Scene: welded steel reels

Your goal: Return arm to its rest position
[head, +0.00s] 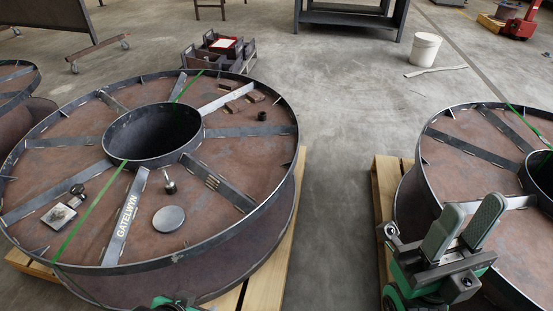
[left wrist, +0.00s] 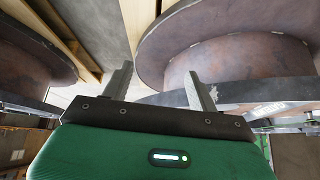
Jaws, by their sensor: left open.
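My left gripper shows in the left wrist view (left wrist: 158,70) with its two fingers apart and nothing between them. In the head view only a small green and dark part of it (head: 172,302) shows at the bottom edge, by the near rim of the left steel reel (head: 70,135). My right gripper (head: 464,224) is in front of the right reel (head: 455,160), its two grey pads apart with no object between them. The left reel lies flat on a wooden pallet (head: 257,290) and bears the word GATELWYN on a spoke.
On the left reel lie a round disc (head: 168,219), a small knobbed piece (head: 170,186), a clamp-like tool (head: 65,207), brown blocks (head: 230,108) and a dark ring (head: 262,116). Bare floor separates the reels. A tote (head: 218,52) and white bucket (head: 425,49) stand behind.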

